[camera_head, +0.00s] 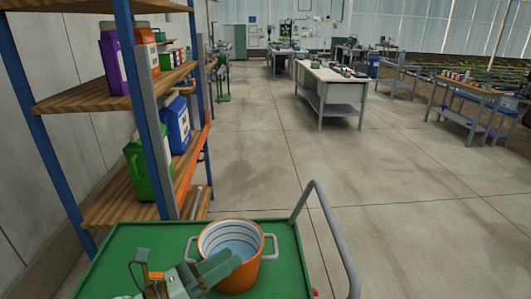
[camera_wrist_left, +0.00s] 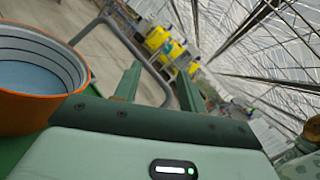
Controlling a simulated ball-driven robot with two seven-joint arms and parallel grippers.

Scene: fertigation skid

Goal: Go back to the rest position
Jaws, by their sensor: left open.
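My left gripper (camera_head: 222,266) is low in the head view, over the green cart top and in front of the orange pot. In the left wrist view, its two fingers (camera_wrist_left: 158,86) stand apart with nothing between them. The orange pot (camera_head: 245,274) stands upright on the cart, with two grey handles and a pale blue inside. It also shows at the left of the left wrist view (camera_wrist_left: 38,112), beside the gripper. I cannot tell whether the gripper touches the pot. My right gripper is not in view.
The green cart (camera_head: 122,242) has a grey push handle (camera_head: 335,235) on its right. A shelf rack (camera_head: 115,98) close on the left holds a green jug (camera_head: 150,172), a blue container (camera_head: 177,125) and other bottles. A white table (camera_head: 330,73) stands farther off; open floor lies between.

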